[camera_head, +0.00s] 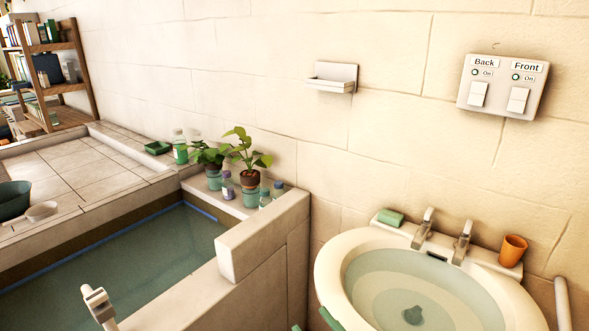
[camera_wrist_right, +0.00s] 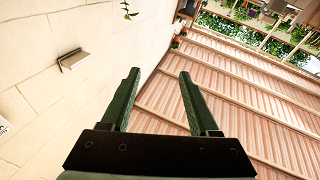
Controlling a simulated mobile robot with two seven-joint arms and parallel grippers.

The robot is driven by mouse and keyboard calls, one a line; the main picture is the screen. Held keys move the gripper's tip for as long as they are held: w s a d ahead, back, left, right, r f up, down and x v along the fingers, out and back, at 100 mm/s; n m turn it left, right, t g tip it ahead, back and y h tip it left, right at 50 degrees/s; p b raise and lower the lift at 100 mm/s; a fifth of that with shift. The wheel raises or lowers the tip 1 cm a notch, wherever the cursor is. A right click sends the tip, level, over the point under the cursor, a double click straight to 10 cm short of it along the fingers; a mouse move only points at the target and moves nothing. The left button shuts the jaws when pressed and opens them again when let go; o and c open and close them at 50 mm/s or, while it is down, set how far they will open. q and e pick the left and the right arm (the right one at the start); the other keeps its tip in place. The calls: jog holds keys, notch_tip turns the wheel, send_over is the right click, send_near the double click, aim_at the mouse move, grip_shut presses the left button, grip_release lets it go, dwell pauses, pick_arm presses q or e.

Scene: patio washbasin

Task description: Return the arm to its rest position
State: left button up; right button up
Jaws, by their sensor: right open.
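My right gripper (camera_head: 314,322) shows only as green fingertips at the bottom edge of the head view, by the left rim of the washbasin (camera_head: 333,255). In the right wrist view the gripper (camera_wrist_right: 160,75) has its two green fingers spread wide apart, with nothing between them. The rest of the right arm is out of the head view. My left gripper and arm are not in view.
The basin holds water and has two taps, a green soap (camera_head: 390,218) and an orange cup (camera_head: 512,250) at its back. A switch panel (camera_head: 503,87) and a soap dish (camera_head: 332,78) are on the wall. Potted plants (camera_head: 248,160) and bottles stand beside the water-filled tub (camera_head: 150,255).

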jog(key=s+d+f+m+g+h, duration=0.2)
jog(key=s+d+f+h, duration=0.1)
jog(key=f, duration=0.5)
jog(key=s+d+f+m+g+h, duration=0.2)
jog(key=s+d+f, duration=0.3)
jog(key=s+f, duration=0.3)
jog(key=s+d+f+m+g+h, duration=0.2)
jog(key=s+d+f+g+h, duration=0.1)
jog(key=s+f, duration=0.3)
jog(key=shift+d+f+m+h, duration=0.3)
jog(key=shift+d+f+h, duration=0.4)
jog(key=shift+d+f, duration=0.2)
